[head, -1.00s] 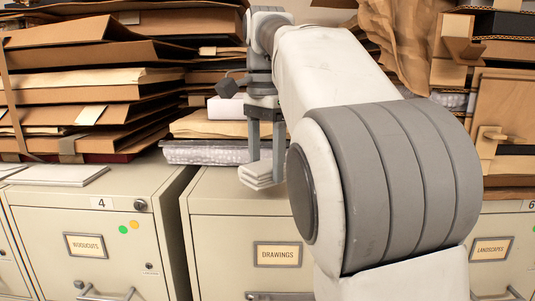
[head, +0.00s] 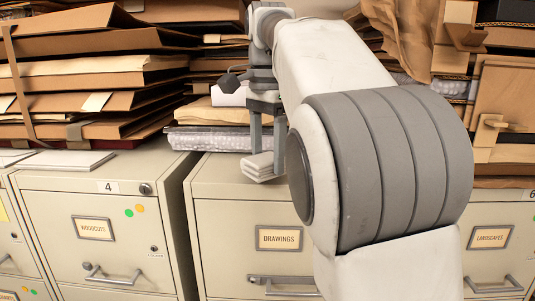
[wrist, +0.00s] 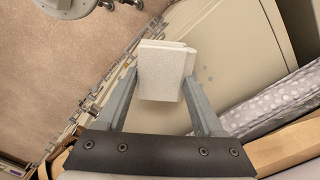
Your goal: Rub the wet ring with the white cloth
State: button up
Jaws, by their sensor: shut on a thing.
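The white cloth (head: 262,168) is a folded pad held between the fingertips of my gripper (head: 267,150). It is at the front part of the top of the cabinet marked DRAWINGS (head: 225,180). In the wrist view the cloth (wrist: 162,72) sits between both fingers of my gripper (wrist: 163,84), over the pale cabinet top (wrist: 235,50). I cannot tell whether the cloth touches the top. I cannot make out the wet ring in either view; the cloth or my arm may hide it.
Tall folder stacks (head: 80,90) stand at left. Cabinet 4 (head: 70,190) is across a dark gap, with a flat pale board (head: 65,160) on top. Wooden boxes (head: 505,110) stand at right.

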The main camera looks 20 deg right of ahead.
aim_at(268, 152)
jog(key=shift+f+b, duration=0.7)
jog(key=shift+f, duration=0.3)
jog(key=shift+r, duration=0.1)
jog(key=shift+w+d+r+p, duration=0.1)
jog(key=shift+w+d+p, duration=0.25)
jog(key=shift+w, duration=0.3)
jog(key=shift+w+d+p, duration=0.1)
jog(key=shift+w+p, duration=0.3)
jog(key=shift+w, duration=0.25)
jog(key=shift+w+d+f, duration=0.1)
jog(key=shift+w+d, duration=0.15)
jog(key=shift+w, duration=0.5)
jog(key=shift+w+d+f, duration=0.1)
jog(key=shift+w+d, duration=0.1)
jog(key=shift+w, duration=0.5)
jog(key=shift+w+d, duration=0.25)
jog(key=shift+w, duration=0.5)
jog(key=shift+w+d, duration=0.25)
jog(key=shift+w, duration=0.5)
jog(key=shift+s, duration=0.1)
